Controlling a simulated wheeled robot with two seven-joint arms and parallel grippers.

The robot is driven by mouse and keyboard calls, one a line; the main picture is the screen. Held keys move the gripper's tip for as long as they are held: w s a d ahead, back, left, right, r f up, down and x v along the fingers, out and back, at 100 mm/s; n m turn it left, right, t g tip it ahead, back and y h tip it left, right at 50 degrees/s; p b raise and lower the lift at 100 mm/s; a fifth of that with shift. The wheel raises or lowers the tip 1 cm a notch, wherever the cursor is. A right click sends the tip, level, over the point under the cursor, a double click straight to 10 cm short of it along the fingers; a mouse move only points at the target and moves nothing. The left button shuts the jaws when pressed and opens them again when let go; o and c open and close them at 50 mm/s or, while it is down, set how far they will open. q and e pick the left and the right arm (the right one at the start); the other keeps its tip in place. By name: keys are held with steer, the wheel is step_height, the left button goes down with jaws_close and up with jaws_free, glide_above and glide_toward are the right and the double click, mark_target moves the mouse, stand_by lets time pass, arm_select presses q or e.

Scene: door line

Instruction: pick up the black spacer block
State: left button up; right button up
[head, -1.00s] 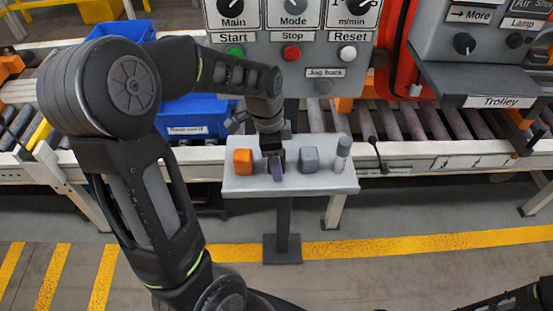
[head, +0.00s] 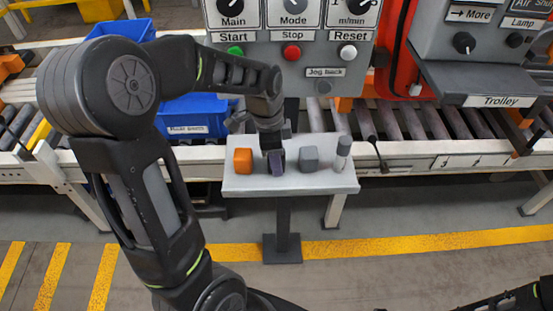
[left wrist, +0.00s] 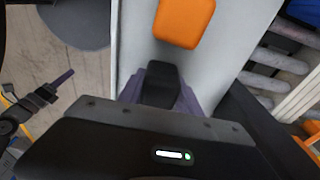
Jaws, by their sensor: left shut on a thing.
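My left gripper (head: 276,166) is at the small grey shelf, between the orange block and the grey block. It is shut on the black spacer block (left wrist: 160,85), which shows dark between its purple fingers in the left wrist view. In the head view the fingers hide most of the block. I cannot tell whether the block touches the shelf. My right arm shows only at the lower right edge of the head view; a dark gripper with a purple finger (left wrist: 60,80) shows at the left of the left wrist view, and its opening is unclear.
On the shelf (head: 235,184) stand an orange block (head: 243,161), a grey block (head: 308,160) and a grey cylinder (head: 343,152). Behind are a roller conveyor (head: 430,120), a blue bin (head: 195,115) and a control panel (head: 325,52). Floor in front is clear.

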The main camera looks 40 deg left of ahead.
arm_select(q)
jaws_close()
steer(key=shift+r, duration=0.1)
steer(key=shift+r, duration=0.45)
steer(key=shift+s+d+r+b, duration=0.2)
steer(key=shift+r+b, duration=0.15)
steer(key=shift+r, duration=0.25)
steer(key=shift+s+d+r+b, duration=0.1)
steer(key=shift+s+r+b, duration=0.1)
steer(key=shift+r+b, duration=0.25)
steer(key=s+d+b, duration=0.3)
steer(key=s+d, duration=0.7)
steer(key=s, duration=0.3)
steer(key=shift+s+d+r, duration=0.15)
steer(key=shift+s, duration=0.15)
